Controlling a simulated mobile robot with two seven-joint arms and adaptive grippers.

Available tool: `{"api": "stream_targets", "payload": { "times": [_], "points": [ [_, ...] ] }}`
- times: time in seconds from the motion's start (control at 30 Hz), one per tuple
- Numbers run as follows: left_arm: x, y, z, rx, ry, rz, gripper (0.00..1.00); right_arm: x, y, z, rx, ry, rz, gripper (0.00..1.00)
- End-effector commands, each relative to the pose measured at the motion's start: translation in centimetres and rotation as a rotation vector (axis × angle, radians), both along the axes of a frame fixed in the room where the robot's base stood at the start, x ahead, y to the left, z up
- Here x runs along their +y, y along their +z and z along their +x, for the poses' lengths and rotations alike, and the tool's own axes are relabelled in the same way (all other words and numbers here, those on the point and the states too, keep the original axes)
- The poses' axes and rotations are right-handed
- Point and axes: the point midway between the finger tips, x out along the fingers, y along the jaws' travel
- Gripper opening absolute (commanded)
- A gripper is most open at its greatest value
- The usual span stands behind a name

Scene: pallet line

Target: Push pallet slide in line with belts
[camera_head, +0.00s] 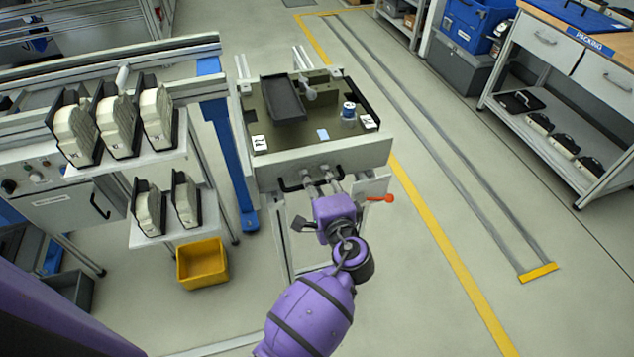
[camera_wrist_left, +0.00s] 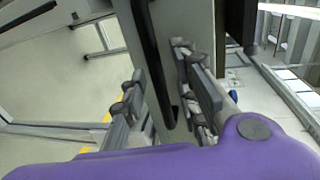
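The pallet slide (camera_head: 330,157) is a grey-fronted carriage with a dark top. It stands at the centre of the head view, to the right of the belt line (camera_head: 194,92). A dark tray (camera_head: 283,99) lies on it. A black bar handle (camera_head: 289,186) is on its front face. My left gripper (camera_head: 321,173) is at this handle. In the left wrist view the handle bar (camera_wrist_left: 153,60) runs between the spread fingers of my left gripper (camera_wrist_left: 165,90); whether they touch it is hard to tell. My right gripper is not in view.
Several white parts in black holders (camera_head: 118,125) stand on shelves at left, above a yellow bin (camera_head: 202,263). A blue post (camera_head: 228,150) stands just left of the slide. A red-knobbed lever (camera_head: 388,199) sticks out at right. The floor with yellow lines further right is clear.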

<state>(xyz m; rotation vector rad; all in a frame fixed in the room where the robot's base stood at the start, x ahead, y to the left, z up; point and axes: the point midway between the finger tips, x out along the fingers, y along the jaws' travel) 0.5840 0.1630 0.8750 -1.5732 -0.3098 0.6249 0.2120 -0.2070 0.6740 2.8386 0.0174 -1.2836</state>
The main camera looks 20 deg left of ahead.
Motion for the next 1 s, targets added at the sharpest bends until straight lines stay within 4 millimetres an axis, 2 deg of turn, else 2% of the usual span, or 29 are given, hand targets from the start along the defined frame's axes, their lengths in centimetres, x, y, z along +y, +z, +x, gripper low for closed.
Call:
{"api": "stream_targets", "payload": {
  "times": [0.03, 0.2, 0.67, 0.87, 1.0],
  "points": [
    [0.0, 0.0, 0.0, 0.000, 0.000, 0.000, 0.19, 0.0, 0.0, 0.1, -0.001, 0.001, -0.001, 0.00],
    [0.0, 0.0, 0.0, 0.000, 0.000, 0.000, 0.00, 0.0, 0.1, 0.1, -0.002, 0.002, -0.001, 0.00],
    [0.2, 0.0, 0.4, 0.000, 0.000, 0.000, 0.00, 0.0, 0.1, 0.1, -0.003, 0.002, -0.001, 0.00],
    [1.6, 0.0, 2.5, -0.003, 0.000, 0.003, 0.00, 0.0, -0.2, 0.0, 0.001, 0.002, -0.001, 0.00],
    [3.4, 0.0, 5.1, -0.001, -0.001, 0.004, 0.00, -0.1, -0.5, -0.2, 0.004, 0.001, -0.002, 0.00]
  ]
}}
